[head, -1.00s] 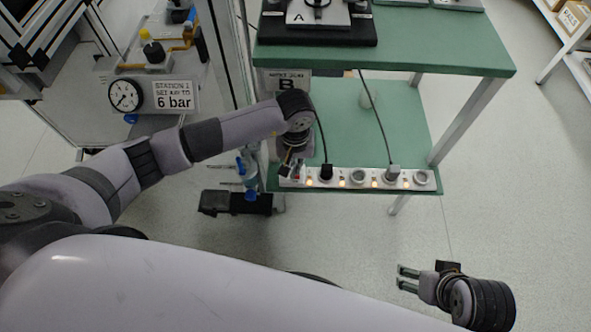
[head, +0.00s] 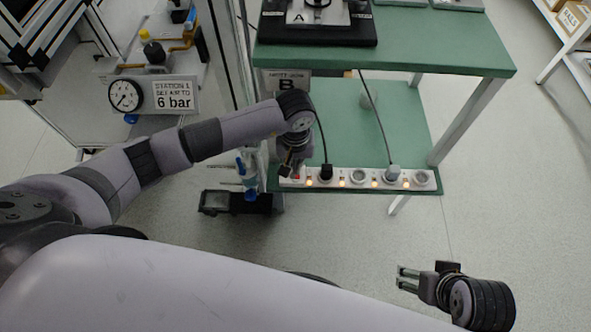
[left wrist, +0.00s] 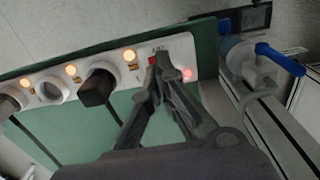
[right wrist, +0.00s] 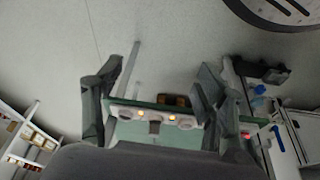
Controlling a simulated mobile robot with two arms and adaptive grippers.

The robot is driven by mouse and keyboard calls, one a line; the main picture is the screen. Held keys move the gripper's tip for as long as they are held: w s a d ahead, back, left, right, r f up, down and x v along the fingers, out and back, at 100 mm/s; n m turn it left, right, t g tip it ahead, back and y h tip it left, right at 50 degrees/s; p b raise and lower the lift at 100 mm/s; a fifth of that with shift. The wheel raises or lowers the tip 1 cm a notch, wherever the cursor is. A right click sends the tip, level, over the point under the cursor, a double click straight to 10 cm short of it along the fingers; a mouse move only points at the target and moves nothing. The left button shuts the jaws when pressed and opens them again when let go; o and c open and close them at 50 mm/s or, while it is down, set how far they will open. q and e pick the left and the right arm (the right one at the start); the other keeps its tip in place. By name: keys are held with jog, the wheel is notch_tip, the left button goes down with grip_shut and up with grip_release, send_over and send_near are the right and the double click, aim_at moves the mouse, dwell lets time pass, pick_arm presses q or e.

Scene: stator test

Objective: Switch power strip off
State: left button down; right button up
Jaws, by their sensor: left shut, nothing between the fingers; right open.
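The white power strip (head: 360,186) lies along the front edge of the lower green shelf, with orange lights lit between its sockets. Its red switch (left wrist: 153,61) is at the strip's end, beside a glowing red light (left wrist: 186,74). My left gripper (left wrist: 158,72) is shut and empty, its fingertips right at the switch; I cannot tell whether they touch it. In the head view, the left gripper (head: 290,172) partly hides this end of the strip. My right gripper (head: 404,279) is open and empty, away from the shelf over the floor. The strip also shows in the right wrist view (right wrist: 155,127).
A black plug (head: 326,172) and a grey plug (head: 393,172) sit in the strip, their cables running upward. The green upper tabletop (head: 420,45) overhangs behind. A blue-handled valve (left wrist: 280,58) stands beside the strip's switch end.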

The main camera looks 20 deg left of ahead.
pick_arm(q)
jog(key=shift+f+b, duration=1.05)
jog(key=shift+f, duration=0.1)
pick_arm(e)
jog(key=shift+w+a+f+t, duration=0.25)
jog(key=shift+w+f+t, duration=0.25)
jog(key=shift+w+f, duration=0.35)
pick_arm(q)
jog(key=shift+r+p, duration=0.95)
jog(key=shift+r, duration=0.85)
jog(key=shift+r+p, duration=1.2)
jog(key=shift+r, duration=0.5)
pick_arm(e)
jog(key=shift+g, duration=0.7)
jog(key=shift+f, duration=2.8)
jog(key=shift+s, duration=0.1)
